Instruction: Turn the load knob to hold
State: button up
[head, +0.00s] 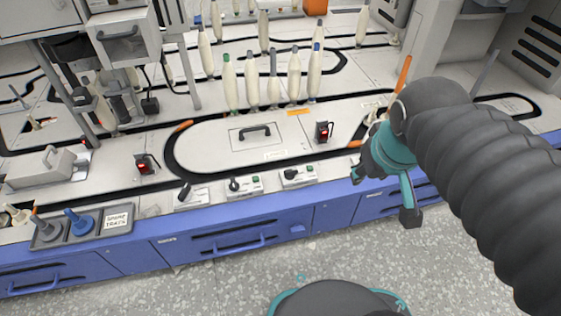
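A track loop (175,165) surrounds a panel with a black handle (254,131). Red-lit switches (322,131) (144,163) stand near the loop. Several bobbins (252,80) stand behind. A spare-parts tray (100,224) is at left. Blue drawers (213,243) with handles are below.

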jog(key=w+a+n+g+p, duration=0.2)
jog(key=w+a+n, duration=0.2)
jog(key=w+n, duration=0.15)
jog(key=n+g+h+p, duration=0.2)
jog(key=n+h+p, duration=0.2)
jog(key=n, duration=0.9)
send_over(291, 170)
jog(key=s+a, duration=0.2)
jog(key=a, duration=0.4)
notch_tip(291, 170, down, 9)
jog(key=b+x, duration=0.1)
jog(key=x, duration=0.3)
jog(key=b+x, duration=0.1)
jog(key=x, duration=0.4)
jog(key=w+b+x, duration=0.1)
jog(key=x, duration=0.3)
jog(key=shift+d+f, duration=0.25)
jog(key=shift+d, duration=0.15)
grip_shut()
